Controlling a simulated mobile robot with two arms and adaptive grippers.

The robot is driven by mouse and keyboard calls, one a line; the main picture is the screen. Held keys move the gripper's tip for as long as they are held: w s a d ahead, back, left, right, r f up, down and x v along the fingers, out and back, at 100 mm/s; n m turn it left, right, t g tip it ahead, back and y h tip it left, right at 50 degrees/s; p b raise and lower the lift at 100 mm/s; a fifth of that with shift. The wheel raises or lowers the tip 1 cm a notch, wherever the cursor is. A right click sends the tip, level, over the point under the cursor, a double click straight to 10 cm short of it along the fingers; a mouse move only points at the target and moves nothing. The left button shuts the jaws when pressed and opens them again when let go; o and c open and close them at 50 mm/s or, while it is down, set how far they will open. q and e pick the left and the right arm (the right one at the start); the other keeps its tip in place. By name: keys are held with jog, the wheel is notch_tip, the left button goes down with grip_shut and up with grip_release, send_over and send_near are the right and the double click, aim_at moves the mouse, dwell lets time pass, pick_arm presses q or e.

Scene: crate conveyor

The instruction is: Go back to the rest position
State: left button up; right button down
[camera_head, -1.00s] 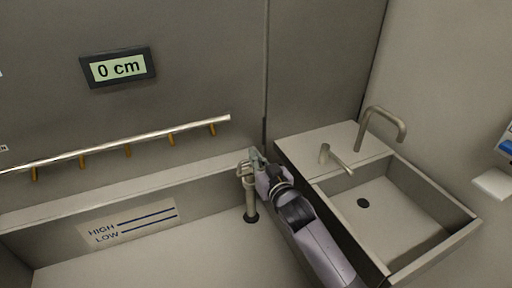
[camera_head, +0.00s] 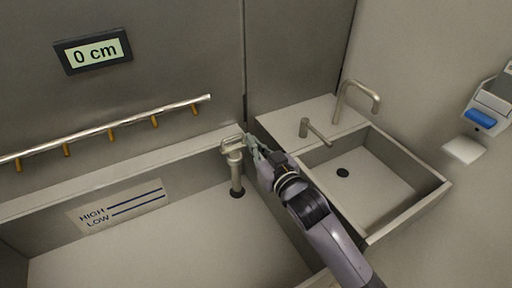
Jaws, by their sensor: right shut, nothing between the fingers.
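My right gripper (camera_head: 254,146) is shut and empty. It is close beside the top of a metal standpipe (camera_head: 235,168) that stands upright in the large basin. Whether it touches the standpipe's handle cannot be told. My right arm reaches in from the bottom right, passing in front of the sink's left side. My left gripper is not in view.
A sink (camera_head: 432,190) with a faucet (camera_head: 359,94) and a lever (camera_head: 314,131) is at right. The large basin (camera_head: 165,245) has a HIGH/LOW label (camera_head: 120,205). A rail with hooks (camera_head: 110,127) and a "0 cm" display (camera_head: 93,51) are on the wall. A blue-buttoned dispenser (camera_head: 487,112) is at far right.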

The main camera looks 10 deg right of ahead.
jog(key=shift+s+d, duration=0.2)
jog(key=shift+s, duration=0.3)
jog(key=shift+w, duration=0.1)
